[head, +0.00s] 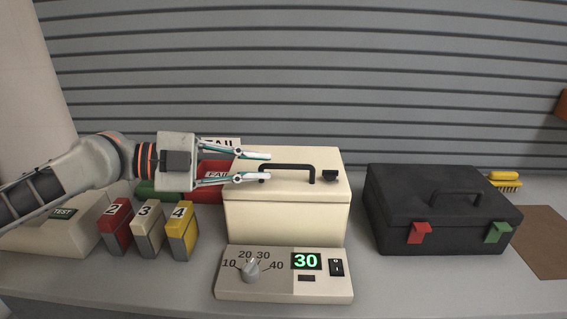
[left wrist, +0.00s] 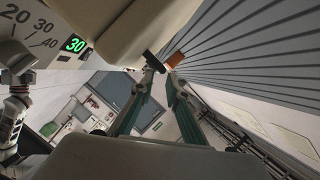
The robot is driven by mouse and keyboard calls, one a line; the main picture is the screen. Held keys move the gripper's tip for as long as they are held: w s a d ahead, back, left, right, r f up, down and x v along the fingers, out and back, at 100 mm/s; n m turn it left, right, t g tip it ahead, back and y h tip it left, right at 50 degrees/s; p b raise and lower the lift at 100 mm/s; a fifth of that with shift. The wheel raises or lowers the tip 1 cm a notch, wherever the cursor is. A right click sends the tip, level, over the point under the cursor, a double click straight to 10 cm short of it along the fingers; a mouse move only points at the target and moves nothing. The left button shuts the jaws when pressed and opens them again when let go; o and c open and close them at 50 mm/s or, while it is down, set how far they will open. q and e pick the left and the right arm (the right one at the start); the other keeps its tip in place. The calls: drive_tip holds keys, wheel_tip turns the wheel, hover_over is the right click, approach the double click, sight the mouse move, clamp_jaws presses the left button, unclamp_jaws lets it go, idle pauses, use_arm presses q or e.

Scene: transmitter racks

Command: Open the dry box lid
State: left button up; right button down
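The cream dry box (head: 285,218) stands in the middle of the counter with its lid (head: 318,158) down. A black handle (head: 288,169) and a small black block (head: 329,175) are on the lid. My left gripper (head: 268,167) reaches in from the left, its two fingers apart, with the tips by the handle's left end. I cannot tell whether they touch it. The left wrist view shows the fingers (left wrist: 161,65) apart, the cream box (left wrist: 125,25) beside them and a dark piece near one tip. My right gripper is out of view.
A control panel (head: 233,288) with a dial and a green "30" stands before the box. A black case (head: 405,205) is at the right. Numbered red, cream and yellow blocks (head: 180,232) stand left, with a red FAIL bin (head: 205,190) behind. Slatted wall behind.

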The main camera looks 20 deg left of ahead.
sight(275, 166)
use_arm(q)
drive_tip(key=shift+p+x, duration=0.45)
drive_tip(key=shift+x, duration=2.45)
clamp_jaws()
